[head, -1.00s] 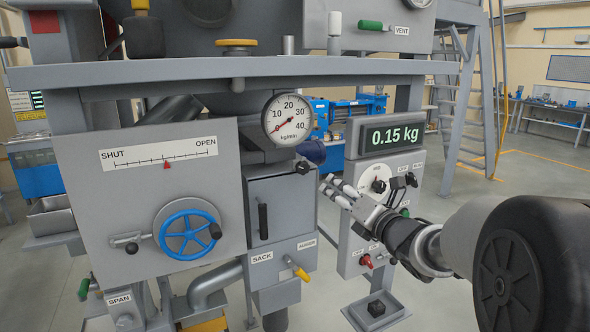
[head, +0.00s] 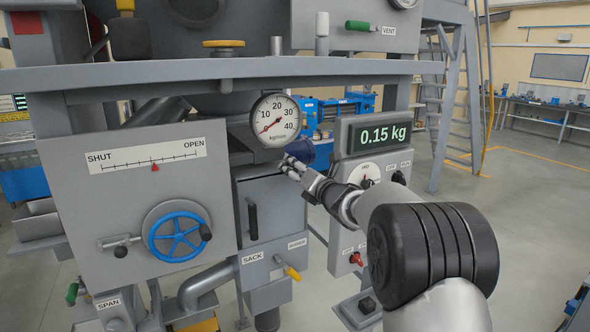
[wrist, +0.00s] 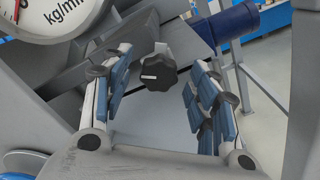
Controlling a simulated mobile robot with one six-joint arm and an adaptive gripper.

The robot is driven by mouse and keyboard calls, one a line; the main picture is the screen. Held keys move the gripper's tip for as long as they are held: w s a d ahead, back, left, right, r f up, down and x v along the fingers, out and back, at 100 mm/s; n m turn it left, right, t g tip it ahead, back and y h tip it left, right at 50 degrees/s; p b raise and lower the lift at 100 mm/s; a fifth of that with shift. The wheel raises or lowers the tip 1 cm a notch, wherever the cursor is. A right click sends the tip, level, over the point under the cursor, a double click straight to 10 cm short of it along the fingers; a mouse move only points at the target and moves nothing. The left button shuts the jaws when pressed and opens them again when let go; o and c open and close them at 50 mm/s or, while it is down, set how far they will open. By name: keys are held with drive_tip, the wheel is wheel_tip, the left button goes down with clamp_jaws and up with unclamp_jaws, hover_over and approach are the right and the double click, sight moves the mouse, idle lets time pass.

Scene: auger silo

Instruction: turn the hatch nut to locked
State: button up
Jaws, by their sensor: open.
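The hatch nut looks to be the black lobed knob (wrist: 159,72) with a white mark, seen in the wrist view on a grey post. In that view it lies between my two blue-padded fingers, toward their tips, with clear gaps on both sides; I cannot tell how deep it is. My gripper (head: 289,166) is open and empty, at the upper right corner of the grey hatch box (head: 265,215) in the head view. There my fingers hide most or all of the knob. No locked label is readable by it.
A blue cylinder (wrist: 226,22) is close behind the knob. The weight display (head: 380,136) stands to the right, behind my arm.

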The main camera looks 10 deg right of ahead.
drive_tip(key=shift+w+a, duration=0.15)
drive_tip(key=shift+w, duration=0.3)
drive_tip(key=c, duration=1.1)
